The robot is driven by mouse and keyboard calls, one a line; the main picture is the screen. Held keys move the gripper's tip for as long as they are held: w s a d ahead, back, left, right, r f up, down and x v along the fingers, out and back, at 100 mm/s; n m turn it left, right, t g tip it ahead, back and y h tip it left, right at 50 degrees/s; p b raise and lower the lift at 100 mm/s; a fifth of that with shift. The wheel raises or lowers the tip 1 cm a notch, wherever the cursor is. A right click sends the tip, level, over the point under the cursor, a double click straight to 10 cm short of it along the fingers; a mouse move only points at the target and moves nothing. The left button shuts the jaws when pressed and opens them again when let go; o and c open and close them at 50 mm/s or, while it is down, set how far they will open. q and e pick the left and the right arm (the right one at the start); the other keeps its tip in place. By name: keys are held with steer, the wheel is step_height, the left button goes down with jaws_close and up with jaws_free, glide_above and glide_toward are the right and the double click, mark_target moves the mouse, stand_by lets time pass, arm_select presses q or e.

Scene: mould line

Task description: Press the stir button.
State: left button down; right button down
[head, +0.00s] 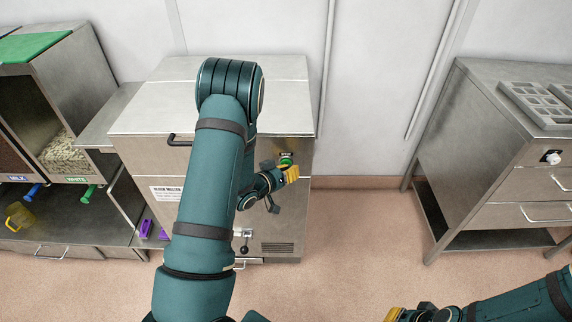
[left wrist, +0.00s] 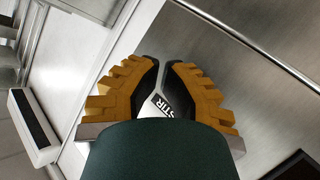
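The stir button (head: 286,161) is a small green button under a dark label on the front of the steel melter (head: 285,122). My left gripper (head: 292,173) is at the melter's front, just below the button in the head view; contact cannot be told.
My left arm covers much of the melter. A lever tap (head: 243,247) sits low on its front, and a black handle (head: 179,141) is on its upper left. Dispenser bins (head: 64,155) stand left. A steel cabinet (head: 500,150) with moulds stands right. Floor between is clear.

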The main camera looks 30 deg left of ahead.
arm_select(q)
steer(key=shift+w+a, duration=0.15)
steer(key=shift+w, duration=0.1)
steer(key=shift+s, duration=0.15)
stand_by(0.5)
steer(key=shift+s+d, duration=0.4)
steer(key=shift+s, duration=0.2)
steer(key=shift+s+d+b, duration=0.2)
steer(key=shift+s+d, duration=0.25)
steer(key=shift+s, duration=0.25)
steer(key=shift+s+d+b, duration=0.25)
steer(key=shift+s+d, duration=0.2)
steer(key=shift+s, duration=0.25)
steer(key=shift+s+d+b, duration=0.2)
steer(key=shift+s+d, duration=0.25)
steer(key=shift+s, duration=0.25)
